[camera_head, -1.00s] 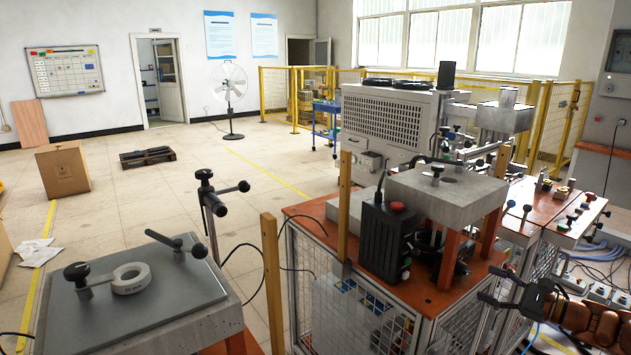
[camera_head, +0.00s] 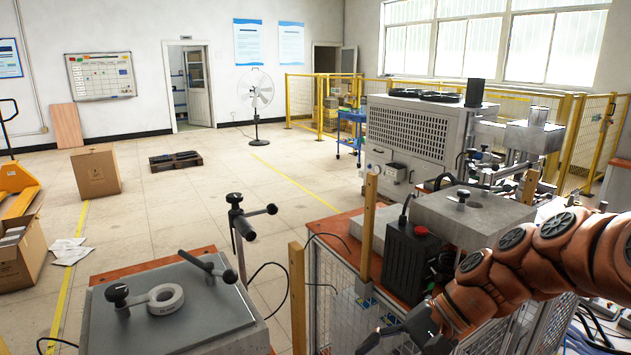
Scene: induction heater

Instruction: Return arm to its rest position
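My arm (camera_head: 545,255), with orange-brown ribbed links, reaches in from the right edge and bends down to the left. My gripper (camera_head: 375,342) is dark and sits at the bottom of the view, in front of the caged workbench. Its fingertips are small and partly cut off by the lower edge, so I cannot tell if they are open or shut. I see nothing held in it. The arm hides part of the bench's right side.
A black box with a red button (camera_head: 408,258) and a grey machine block (camera_head: 480,222) stand close behind the arm. Wooden posts (camera_head: 368,225) rise at the bench. A grey table (camera_head: 190,325) with a metal ring (camera_head: 165,299) is at lower left. Open floor lies beyond.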

